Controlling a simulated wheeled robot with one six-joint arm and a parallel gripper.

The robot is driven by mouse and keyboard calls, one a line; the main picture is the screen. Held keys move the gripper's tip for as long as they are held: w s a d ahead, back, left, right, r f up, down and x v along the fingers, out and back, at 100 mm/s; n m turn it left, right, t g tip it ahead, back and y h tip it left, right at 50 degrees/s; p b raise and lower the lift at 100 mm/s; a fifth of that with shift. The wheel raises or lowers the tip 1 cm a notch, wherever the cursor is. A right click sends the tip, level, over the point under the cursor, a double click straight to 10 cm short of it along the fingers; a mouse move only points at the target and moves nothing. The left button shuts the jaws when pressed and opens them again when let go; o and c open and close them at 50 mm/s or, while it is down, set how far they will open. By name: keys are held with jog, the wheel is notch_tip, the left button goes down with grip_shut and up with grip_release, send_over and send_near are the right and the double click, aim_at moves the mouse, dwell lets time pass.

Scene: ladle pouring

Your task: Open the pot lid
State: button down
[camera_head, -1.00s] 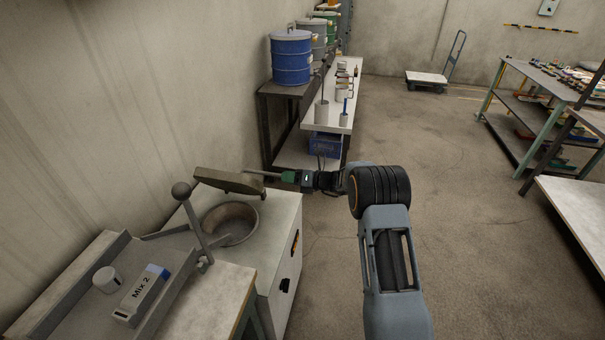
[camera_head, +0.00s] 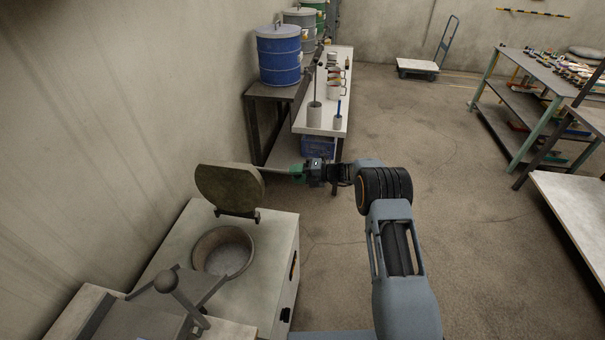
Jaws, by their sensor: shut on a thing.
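The pot (camera_head: 223,251) is a round opening sunk in the top of a pale cabinet, and its inside is in view. The pot lid (camera_head: 229,189) is a flat, dark brownish plate, swung up steeply at the far side of the pot. A thin light handle (camera_head: 279,169) runs from the lid to the right. My gripper (camera_head: 300,172) is shut on the lid handle at its right end. The fingers are small here and partly blend with the green grip.
A bench with cups (camera_head: 335,90) and a blue drum (camera_head: 278,55) stand behind the lid. The wall is close on the left. Open floor (camera_head: 430,160) lies to the right.

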jog(key=shift+w, duration=0.25)
jog(key=c, duration=0.7)
grip_release()
jog(key=shift+f, duration=0.1)
jog(key=shift+d, duration=0.1)
jog(key=b+v, duration=0.2)
jog(key=v, duration=1.1)
jog(key=shift+s+d, duration=0.1)
jog(key=shift+d, duration=0.2)
